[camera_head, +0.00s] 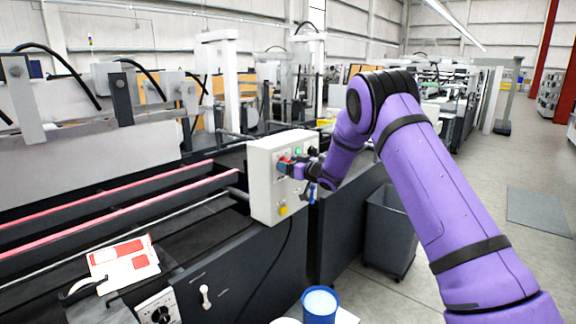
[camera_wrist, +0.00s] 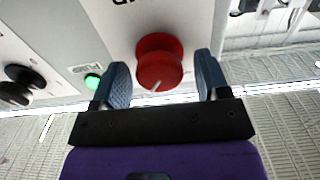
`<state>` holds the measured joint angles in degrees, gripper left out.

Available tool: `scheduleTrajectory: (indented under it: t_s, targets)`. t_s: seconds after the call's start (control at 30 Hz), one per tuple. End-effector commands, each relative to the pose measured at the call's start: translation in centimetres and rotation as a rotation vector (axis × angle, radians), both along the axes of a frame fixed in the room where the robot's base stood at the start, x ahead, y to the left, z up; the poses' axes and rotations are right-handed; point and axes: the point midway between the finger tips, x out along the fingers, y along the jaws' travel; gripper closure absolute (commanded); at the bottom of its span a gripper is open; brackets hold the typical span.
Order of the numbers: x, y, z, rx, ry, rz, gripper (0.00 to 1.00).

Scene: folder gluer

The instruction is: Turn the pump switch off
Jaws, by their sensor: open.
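A light-grey control box (camera_head: 265,150) stands on the machine's side. In the wrist view a round red knob (camera_wrist: 158,60) with a short pale pointer line is on its face. My gripper (camera_wrist: 163,76) is open, with one blue finger pad on each side of the red knob. A gap shows between each pad and the knob. In the head view my gripper (camera_head: 294,168) is close in front of the box face, at the red part (camera_head: 283,165). The label above the knob is cut off, so I cannot read which switch it is.
A green button (camera_wrist: 92,81) and black knobs (camera_wrist: 22,74) sit to the left in the wrist view. A yellow button (camera_head: 283,209) is low on the box. A white toggle (camera_head: 206,296) and a black dial (camera_head: 160,314) are on the lower machine panel. A grey bin (camera_head: 390,230) stands nearby.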

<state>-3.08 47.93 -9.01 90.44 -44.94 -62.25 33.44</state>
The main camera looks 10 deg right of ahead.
Motion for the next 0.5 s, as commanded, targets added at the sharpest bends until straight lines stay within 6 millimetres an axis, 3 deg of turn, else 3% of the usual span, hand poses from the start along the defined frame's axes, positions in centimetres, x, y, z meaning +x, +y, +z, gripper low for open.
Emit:
scheduleTrajectory:
  t_s: [0.33, 0.37, 0.5]
  targets:
    - [0.38, 0.26, -0.02, 0.001, 0.001, -0.001, 0.31]
    - [0.37, 0.26, -0.02, 0.001, 0.001, -0.001, 0.34]
    - [0.37, 0.26, -0.01, 0.001, 0.001, 0.0, 0.66]
